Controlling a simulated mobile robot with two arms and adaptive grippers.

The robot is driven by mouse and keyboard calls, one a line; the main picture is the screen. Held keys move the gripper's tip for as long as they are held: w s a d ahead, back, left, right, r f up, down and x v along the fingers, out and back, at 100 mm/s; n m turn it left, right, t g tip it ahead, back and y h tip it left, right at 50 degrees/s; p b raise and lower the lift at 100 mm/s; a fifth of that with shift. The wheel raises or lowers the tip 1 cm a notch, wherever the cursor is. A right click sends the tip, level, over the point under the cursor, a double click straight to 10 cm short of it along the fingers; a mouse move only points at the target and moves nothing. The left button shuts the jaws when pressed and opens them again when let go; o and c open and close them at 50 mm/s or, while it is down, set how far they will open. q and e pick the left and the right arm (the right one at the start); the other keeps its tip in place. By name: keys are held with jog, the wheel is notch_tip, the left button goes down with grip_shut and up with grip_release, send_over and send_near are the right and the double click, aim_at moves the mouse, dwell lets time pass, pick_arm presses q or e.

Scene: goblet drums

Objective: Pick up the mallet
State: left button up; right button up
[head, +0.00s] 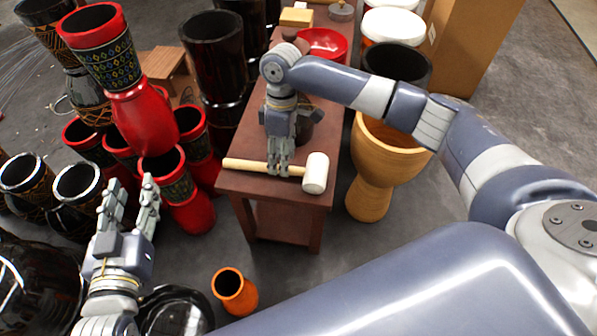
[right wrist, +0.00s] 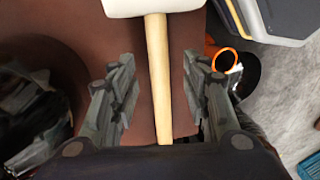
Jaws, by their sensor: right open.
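The mallet lies on a small dark red-brown table (head: 240,183). In the head view its pale wooden handle (head: 242,165) points left and its white head (head: 316,173) is at the right, near the table's front edge. My right gripper (head: 278,172) points down over the handle, close to the head, and hides part of the handle. In the right wrist view the handle (right wrist: 158,75) runs between the two spread fingers of my right gripper (right wrist: 158,98), with the white head (right wrist: 150,6) at the top. My left gripper (head: 130,195) is open and empty, left of the table.
Red and patterned goblet drums (head: 143,118) stand left of the table. A tan wooden drum (head: 372,170) stands right of it. A small orange drum (head: 234,291) is on the floor in front. A red bowl (head: 322,44) sits towards the table's back.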

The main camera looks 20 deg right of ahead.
jog(key=f, duration=0.1)
jog(key=f+b, duration=0.1)
jog(key=shift+s+f, duration=0.2)
jog(key=shift+f, duration=0.15)
pick_arm(q)
jog(key=r+t, duration=0.1)
jog(key=r, duration=0.1)
jog(key=r+t, duration=0.1)
jog(key=r, duration=0.1)
jog(key=r+t+h, duration=0.1)
jog(key=shift+w+d+r, duration=0.15)
jog(key=shift+d+r, duration=0.25)
pick_arm(e)
grip_shut()
